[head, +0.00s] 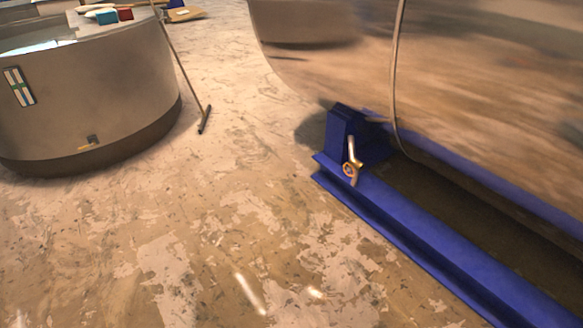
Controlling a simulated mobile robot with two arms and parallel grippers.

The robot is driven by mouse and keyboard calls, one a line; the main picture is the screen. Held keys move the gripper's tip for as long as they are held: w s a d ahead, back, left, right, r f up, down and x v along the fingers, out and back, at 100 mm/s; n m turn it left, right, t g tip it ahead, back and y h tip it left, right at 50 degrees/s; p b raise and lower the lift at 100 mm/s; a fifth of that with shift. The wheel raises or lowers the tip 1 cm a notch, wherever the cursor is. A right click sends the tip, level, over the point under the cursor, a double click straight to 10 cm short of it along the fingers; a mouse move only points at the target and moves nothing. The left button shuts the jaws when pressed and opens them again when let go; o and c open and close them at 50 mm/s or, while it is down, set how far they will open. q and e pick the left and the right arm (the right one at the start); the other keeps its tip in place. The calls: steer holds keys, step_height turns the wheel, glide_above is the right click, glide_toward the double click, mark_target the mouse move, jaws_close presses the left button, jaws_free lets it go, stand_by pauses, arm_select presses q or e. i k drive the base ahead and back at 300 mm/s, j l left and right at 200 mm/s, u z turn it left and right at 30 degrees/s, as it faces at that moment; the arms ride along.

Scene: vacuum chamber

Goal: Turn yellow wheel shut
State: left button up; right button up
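No other yellow wheel shows. Neither of my grippers is in view.
A large shiny metal vessel (480,95) rests over the blue frame, with a thin hose (396,75) down its side. A round metal tank (90,90) stands at the left, with a broom-like stick (182,68) leaning against it. The worn floor (230,200) between them is clear.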

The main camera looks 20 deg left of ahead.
mark_target(351, 169)
steer(key=u, duration=0.2)
steer(key=i, duration=0.65)
steer(key=i+j+z, duration=0.1)
steer(key=i, duration=0.55)
